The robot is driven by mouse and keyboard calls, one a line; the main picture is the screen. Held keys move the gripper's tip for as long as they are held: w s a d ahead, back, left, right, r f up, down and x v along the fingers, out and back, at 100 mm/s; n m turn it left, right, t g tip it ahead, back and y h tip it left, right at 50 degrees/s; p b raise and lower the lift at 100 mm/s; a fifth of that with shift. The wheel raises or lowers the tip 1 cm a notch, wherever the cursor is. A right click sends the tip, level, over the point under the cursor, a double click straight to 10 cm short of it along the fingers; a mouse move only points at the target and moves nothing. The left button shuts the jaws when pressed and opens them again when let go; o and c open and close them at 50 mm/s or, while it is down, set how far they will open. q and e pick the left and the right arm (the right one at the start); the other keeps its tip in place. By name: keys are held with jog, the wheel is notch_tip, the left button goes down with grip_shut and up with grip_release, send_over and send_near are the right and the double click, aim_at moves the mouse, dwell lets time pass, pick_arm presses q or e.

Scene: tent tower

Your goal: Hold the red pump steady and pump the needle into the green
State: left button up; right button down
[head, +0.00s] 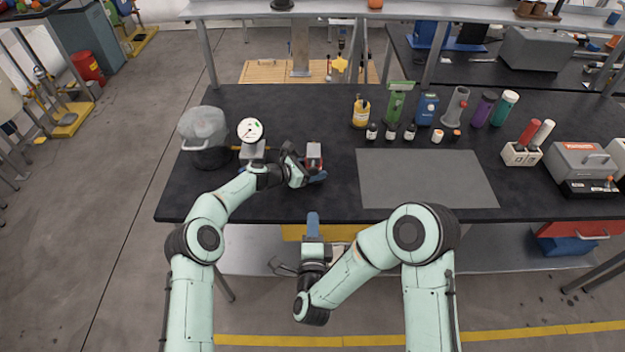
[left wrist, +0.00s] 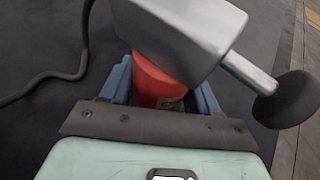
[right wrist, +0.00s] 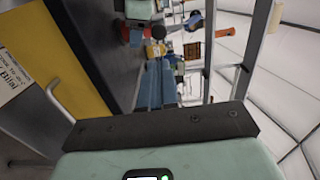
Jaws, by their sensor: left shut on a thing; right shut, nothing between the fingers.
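The red pump (head: 314,158) stands on the dark bench, with a grey metal head on a red body. In the left wrist view the pump's red body (left wrist: 155,80) is between the blue fingers, under the grey head with a rod and dark knob. My left gripper (head: 316,177) is shut on the pump. The white round gauge (head: 250,130) is left of the pump; its needle appears to point away from the small green mark, though it is tiny here. My right gripper (head: 312,222) is shut and empty in front of the bench edge, and its blue fingers show together in the right wrist view (right wrist: 160,85).
A grey-domed pot (head: 204,128) stands left of the gauge. A dark hose (left wrist: 75,60) runs beside the pump. A grey mat (head: 425,178) lies to the right, with several bottles behind it. A white holder (head: 521,154) and grey machine (head: 583,162) stand farther right.

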jog(key=w, duration=1.4)
jog(key=shift+w, duration=0.1)
jog(key=w, duration=0.2)
jog(key=shift+w, duration=0.3)
jog(key=shift+w+d, duration=0.1)
jog(key=shift+w, duration=0.15)
send_near(314, 172)
jog(key=shift+s+a, duration=0.2)
jog(key=shift+s, duration=1.95)
